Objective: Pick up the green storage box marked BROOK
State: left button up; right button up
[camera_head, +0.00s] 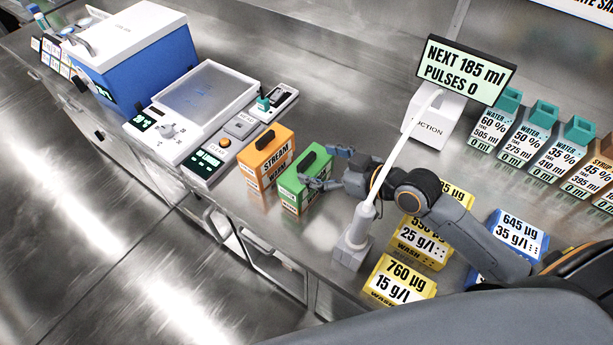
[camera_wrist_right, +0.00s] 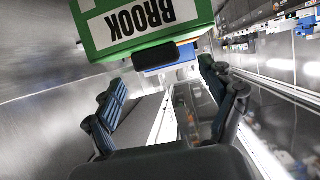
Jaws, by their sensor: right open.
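The green storage box (camera_head: 289,180) stands on the metal bench, with a black handle on its top. In the right wrist view the green box (camera_wrist_right: 88,32) fills the upper part, its BROOK label upside down and its black handle (camera_wrist_right: 168,74) toward the fingers. My right gripper (camera_head: 317,168) is open and empty, just right of the green box in the head view. In the right wrist view its two fingers (camera_wrist_right: 165,98) are spread wide, with the handle ahead of the gap between them. My left gripper is not in view.
An orange box (camera_head: 270,150) marked STREAM stands close left of the green box. Instruments line the bench farther left. The bench's front edge is close to the green box.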

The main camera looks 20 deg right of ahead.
aim_at(309, 160)
jog(key=p+x, duration=0.1)
jog(key=x, duration=0.3)
jog(key=shift+w+f, duration=0.2)
jog(key=shift+w, duration=0.15)
jog(key=shift+s, duration=0.1)
jog(key=shift+c, duration=0.2)
jog(key=c, duration=0.3)
grip_shut()
